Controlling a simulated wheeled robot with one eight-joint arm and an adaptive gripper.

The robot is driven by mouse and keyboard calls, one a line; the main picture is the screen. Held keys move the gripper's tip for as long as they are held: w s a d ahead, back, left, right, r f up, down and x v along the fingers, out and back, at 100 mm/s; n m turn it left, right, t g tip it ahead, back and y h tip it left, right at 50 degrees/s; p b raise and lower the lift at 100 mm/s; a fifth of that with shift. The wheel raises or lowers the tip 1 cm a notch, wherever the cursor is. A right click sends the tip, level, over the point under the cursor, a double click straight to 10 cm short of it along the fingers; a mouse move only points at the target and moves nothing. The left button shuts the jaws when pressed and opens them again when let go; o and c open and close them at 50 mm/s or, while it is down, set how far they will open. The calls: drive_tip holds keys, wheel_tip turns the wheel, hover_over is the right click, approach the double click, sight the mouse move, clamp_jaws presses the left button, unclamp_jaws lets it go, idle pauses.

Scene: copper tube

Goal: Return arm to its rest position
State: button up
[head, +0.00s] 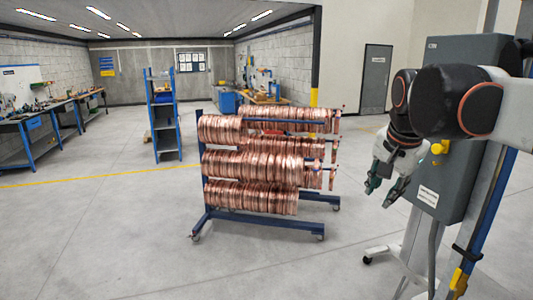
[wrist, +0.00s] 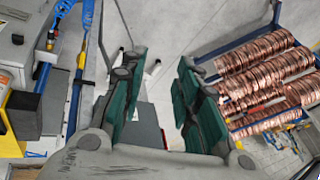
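My gripper (head: 384,184) hangs at the right of the head view, pointing down and to the left, with my arm folded above it. In the wrist view my gripper (wrist: 155,100) shows two green-padded fingers spread apart, with only floor and grey surfaces seen between them. It holds nothing that I can see. The rack of copper tube coils (head: 250,162) stands to the left of my gripper in the head view, apart from it. The coils also show at the right of the wrist view (wrist: 262,75).
A grey cabinet (head: 465,110) stands close behind my arm. A blue shelf (head: 164,120) and a workbench (head: 40,125) are farther back at the left. The rack's blue wheeled base (head: 265,222) spreads over the floor. The floor in front and at the left (head: 100,240) is clear.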

drive_tip(key=s+a+f+n+b, duration=0.2)
drive_tip(key=s+f, duration=0.4)
drive_tip(key=f, duration=0.3)
drive_tip(key=s+a+f+n+t+b, duration=0.1)
drive_tip(key=s+f+n+b, duration=0.4)
drive_tip(key=f, duration=0.5)
drive_tip(key=s+a+f+n+t+y+b, duration=0.1)
drive_tip(key=s+a+f+n+b, duration=0.2)
drive_tip(key=s+f, duration=0.5)
drive_tip(key=shift+f+n+b, duration=0.35)
drive_tip(key=shift+f+n, duration=0.15)
drive_tip(key=shift+f, duration=0.4)
drive_tip(key=shift+s, duration=0.1)
